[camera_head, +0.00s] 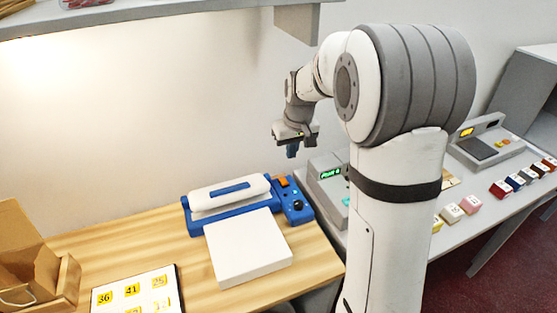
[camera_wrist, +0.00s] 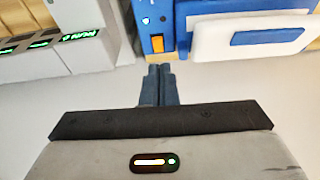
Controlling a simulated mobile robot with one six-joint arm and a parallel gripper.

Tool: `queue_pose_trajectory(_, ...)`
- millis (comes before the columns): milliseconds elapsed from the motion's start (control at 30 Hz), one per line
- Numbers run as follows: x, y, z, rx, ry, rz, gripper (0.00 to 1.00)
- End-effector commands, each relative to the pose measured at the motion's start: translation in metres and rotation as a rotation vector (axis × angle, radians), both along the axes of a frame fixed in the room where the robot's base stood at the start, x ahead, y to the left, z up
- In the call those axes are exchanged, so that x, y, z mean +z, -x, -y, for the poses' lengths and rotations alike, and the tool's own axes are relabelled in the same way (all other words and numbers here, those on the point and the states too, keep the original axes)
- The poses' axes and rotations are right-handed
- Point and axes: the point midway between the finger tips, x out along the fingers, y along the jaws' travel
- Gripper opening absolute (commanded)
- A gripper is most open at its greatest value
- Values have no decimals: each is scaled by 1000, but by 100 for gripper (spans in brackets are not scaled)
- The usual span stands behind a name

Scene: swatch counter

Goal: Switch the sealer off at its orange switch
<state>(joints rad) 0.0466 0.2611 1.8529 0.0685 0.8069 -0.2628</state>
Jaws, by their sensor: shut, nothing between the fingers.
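The sealer (camera_head: 197,226) is a blue machine with a white lid on the wooden table. Its orange switch (camera_head: 284,182) sits at the back of the blue control panel on its right end. In the wrist view the orange switch (camera_wrist: 157,43) shows just past my fingertips, and a small cyan light (camera_wrist: 146,21) glows on the panel. My gripper (camera_head: 292,153) is shut and empty, with its fingers pointing down. It is in the air above the switch, apart from it. In the wrist view the shut fingertips (camera_wrist: 160,68) appear just below the switch.
A white block (camera_head: 247,248) lies in front of the sealer. A grey device with a green display (camera_head: 327,172) stands close on its right. A cardboard box (camera_head: 35,258) and a numbered card (camera_head: 138,292) are at left. A shelf (camera_head: 150,14) hangs above.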

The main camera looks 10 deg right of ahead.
Motion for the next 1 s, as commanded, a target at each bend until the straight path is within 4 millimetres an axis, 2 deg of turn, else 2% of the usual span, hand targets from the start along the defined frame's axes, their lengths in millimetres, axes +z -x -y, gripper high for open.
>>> queue_pose_trajectory(33, 0, -13, 1, 5, 0, -3, 0)
queue_pose_trajectory(100, -3, -26, 1, 14, -1, -2, 0)
queue_pose_trajectory(233, -9, -40, 2, 24, -1, 0, 0)
queue_pose_trajectory(733, -15, -44, 3, 25, -1, 1, 0)
queue_pose_trajectory(867, -29, -47, 2, 25, 0, -2, 0)
queue_pose_trajectory(1000, -56, -53, 1, 24, 0, -4, 0)
